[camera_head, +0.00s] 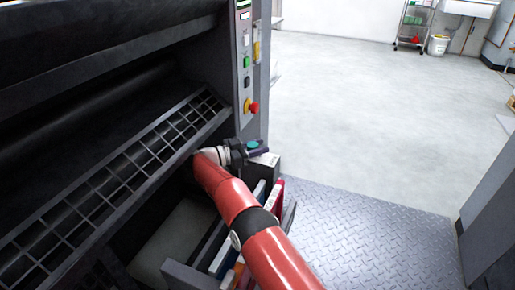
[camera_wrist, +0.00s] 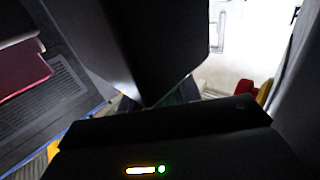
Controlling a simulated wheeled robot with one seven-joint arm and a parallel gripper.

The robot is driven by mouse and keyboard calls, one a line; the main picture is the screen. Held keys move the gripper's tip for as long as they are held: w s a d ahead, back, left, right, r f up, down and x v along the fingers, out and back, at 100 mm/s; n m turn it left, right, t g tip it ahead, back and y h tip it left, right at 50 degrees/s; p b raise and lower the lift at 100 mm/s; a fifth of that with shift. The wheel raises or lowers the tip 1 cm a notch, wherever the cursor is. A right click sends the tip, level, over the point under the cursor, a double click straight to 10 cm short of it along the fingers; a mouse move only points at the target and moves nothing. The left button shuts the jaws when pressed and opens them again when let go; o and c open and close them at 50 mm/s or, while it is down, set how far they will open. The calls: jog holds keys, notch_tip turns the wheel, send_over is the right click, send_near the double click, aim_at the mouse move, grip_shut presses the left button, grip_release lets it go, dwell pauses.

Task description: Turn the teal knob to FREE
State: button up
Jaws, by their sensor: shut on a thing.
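The teal knob (camera_head: 253,144) shows as a small teal patch at my gripper, beside the white-topped box at the machine's corner. My gripper (camera_head: 249,150) is dark and reaches the knob from the left, shut on it. In the wrist view my gripper's dark body fills the lower part, with a lit indicator. Dark shapes hide most of the knob there, leaving only dim teal slivers (camera_wrist: 190,88). The FREE mark and the knob's pointer cannot be read in either view.
A control panel (camera_head: 246,60) with coloured buttons and a red emergency button (camera_head: 254,107) stands just above my gripper. A slatted guard (camera_head: 130,160) lies to the left. Coloured items sit in a rack below. The tread-plate floor (camera_head: 365,235) to the right is clear.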

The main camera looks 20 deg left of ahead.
dwell(0.3)
jog(key=o, duration=1)
